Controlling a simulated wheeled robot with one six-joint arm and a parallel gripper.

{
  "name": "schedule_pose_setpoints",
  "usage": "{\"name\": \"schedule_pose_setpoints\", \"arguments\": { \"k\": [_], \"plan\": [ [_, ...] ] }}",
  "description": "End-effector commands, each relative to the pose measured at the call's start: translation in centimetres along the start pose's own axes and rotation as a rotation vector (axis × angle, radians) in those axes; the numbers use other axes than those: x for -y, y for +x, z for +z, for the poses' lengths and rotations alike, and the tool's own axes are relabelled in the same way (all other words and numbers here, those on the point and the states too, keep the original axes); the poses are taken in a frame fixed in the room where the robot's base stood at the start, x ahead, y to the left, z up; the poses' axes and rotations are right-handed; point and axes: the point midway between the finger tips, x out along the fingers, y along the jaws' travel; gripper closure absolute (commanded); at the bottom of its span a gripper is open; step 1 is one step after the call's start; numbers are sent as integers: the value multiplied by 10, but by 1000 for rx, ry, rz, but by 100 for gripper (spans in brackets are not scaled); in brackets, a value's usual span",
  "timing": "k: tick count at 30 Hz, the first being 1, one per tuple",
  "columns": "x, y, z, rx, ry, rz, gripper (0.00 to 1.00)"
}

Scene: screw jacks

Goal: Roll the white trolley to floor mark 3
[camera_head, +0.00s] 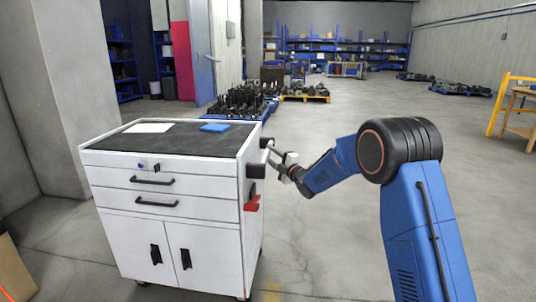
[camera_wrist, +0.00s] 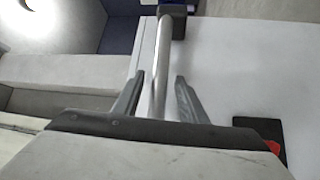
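The white trolley (camera_head: 115,228) stands upright on the floor at the left in the head view, with drawers and two doors on its front. Its side fills much of the wrist view (camera_wrist: 250,70). A metal push bar (camera_wrist: 160,60) runs along that side from a black bracket. My gripper (camera_wrist: 160,88) is at the bar, with one finger on each side of it and gaps showing between fingers and bar. In the head view my gripper (camera_head: 282,161) is at the trolley's right side. I cannot make out a floor mark numbered 3.
A pallet of dark parts (camera_head: 240,103) stands behind the trolley. A yellow-framed wooden table (camera_head: 520,112) is at the right. Open floor lies in the middle and right. A pillar (camera_head: 70,70) rises at the left.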

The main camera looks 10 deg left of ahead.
Motion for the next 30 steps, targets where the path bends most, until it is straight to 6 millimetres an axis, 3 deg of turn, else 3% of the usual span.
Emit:
{"name": "schedule_pose_setpoints", "arguments": {
  "k": [6,16,17,21,22,30],
  "plan": [
    [0,19,0,0,1,0,61],
    [0,22,0,0,1,0,61],
    [0,22,0,0,1,0,64],
    [0,22,0,0,1,0,97],
    [0,22,0,0,1,0,100],
    [0,18,4,1,1,0,100]
  ]
}}
